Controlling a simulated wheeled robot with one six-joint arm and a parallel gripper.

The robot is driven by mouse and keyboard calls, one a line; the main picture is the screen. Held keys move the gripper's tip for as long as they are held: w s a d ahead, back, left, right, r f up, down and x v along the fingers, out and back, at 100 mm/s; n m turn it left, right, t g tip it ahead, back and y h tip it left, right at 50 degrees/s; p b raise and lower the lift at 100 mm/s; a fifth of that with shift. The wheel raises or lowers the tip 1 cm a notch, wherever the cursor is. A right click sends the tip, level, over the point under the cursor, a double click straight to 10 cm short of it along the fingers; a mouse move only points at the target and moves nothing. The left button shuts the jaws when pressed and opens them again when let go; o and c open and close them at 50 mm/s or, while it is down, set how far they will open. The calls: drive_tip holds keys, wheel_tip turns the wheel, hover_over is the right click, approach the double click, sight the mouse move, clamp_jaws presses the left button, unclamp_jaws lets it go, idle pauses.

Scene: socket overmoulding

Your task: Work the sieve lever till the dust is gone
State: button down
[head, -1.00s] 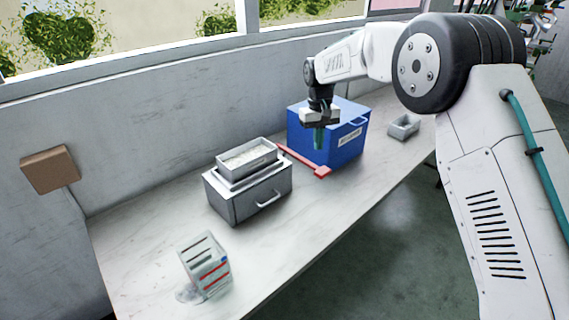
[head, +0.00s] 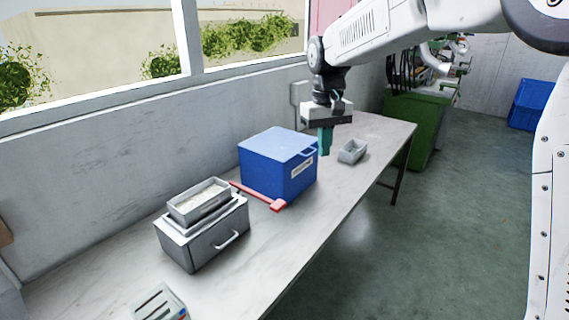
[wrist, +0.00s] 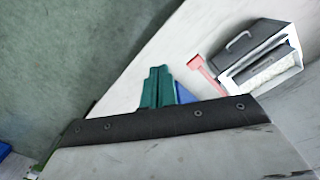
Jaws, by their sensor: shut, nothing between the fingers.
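The sieve (head: 205,240) is a grey metal box with a drawer handle, standing on the bench. Its top tray (head: 200,203) holds pale grainy material; whether dust is in it is too small to tell. The red lever (head: 262,197) sticks out to the right from the sieve, in front of the blue box. In the wrist view the lever (wrist: 207,75) and sieve (wrist: 253,48) lie to the right of my fingers. My gripper (head: 325,152) has teal fingers, shut and empty, pointing down by the blue box's right side, apart from the lever.
A blue lidded box (head: 278,165) with a label stands behind the lever. A small grey open tray (head: 352,151) stands right of it. The bench front (head: 265,255) is clear. A green bin (head: 415,125) stands beyond the bench.

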drive_tip(key=s+d+r+m, duration=0.1)
drive_tip(key=s+d+r, duration=0.1)
drive_tip(key=s+d, duration=0.35)
drive_tip(key=s+d+r+t, duration=0.1)
drive_tip(key=s+d+r, duration=0.1)
drive_tip(key=s, duration=0.6)
drive_tip(key=s+d+r+m, duration=0.1)
drive_tip(key=s+d, duration=0.3)
drive_tip(key=s, duration=0.3)
drive_tip(key=s+d+f, duration=0.2)
drive_tip(key=s, duration=0.6)
drive_tip(key=s+d+f+m, duration=0.1)
drive_tip(key=s+d+f, duration=0.1)
drive_tip(key=s, duration=0.6)
drive_tip(key=shift+d+f+m+t, duration=0.3)
drive_tip(key=shift+f+t, duration=0.1)
drive_tip(key=shift+f, duration=0.4)
